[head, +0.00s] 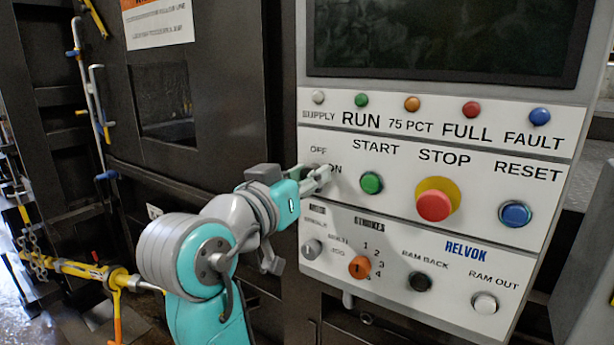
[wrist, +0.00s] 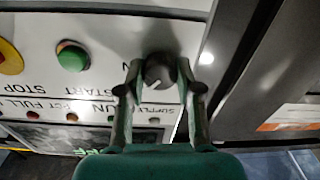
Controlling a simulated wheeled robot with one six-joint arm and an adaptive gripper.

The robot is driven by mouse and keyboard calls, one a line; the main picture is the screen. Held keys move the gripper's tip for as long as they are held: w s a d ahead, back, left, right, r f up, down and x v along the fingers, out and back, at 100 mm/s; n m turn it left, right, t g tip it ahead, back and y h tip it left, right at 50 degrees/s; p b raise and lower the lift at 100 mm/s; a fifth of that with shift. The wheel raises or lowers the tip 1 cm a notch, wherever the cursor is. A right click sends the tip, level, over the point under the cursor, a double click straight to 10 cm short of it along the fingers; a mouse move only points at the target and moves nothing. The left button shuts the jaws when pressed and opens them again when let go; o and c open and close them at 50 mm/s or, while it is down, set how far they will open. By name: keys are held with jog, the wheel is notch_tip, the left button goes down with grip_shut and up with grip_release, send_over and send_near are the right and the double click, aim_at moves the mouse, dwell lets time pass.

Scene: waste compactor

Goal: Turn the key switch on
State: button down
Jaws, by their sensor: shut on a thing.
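The key switch (wrist: 159,71) is a dark round knob with a pale mark on its face, on the light control panel. In the wrist view it sits between the two fingertips of my gripper (wrist: 160,75), which is shut on it from both sides. In the head view my gripper (head: 319,176) reaches the panel's left part, beside the OFF and ON labels. There the fingers hide most of the switch. I cannot tell surely which label the switch points to.
Right of the switch are a green START button (head: 371,183), a red STOP button (head: 433,205) on yellow and a blue RESET button (head: 515,214). Below are an orange selector (head: 359,267) and other knobs. A dark screen (head: 445,38) is above. Yellow pipework (head: 85,268) is at left.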

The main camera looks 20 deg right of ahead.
jog(key=shift+f+m, duration=0.1)
jog(key=shift+m, duration=2.1)
jog(key=c, duration=0.8)
grip_release()
jog(key=shift+o, duration=0.2)
jog(key=shift+s+a, duration=0.1)
jog(key=v, duration=1.1)
jog(key=shift+s+a, duration=0.15)
jog(key=shift+a, duration=0.2)
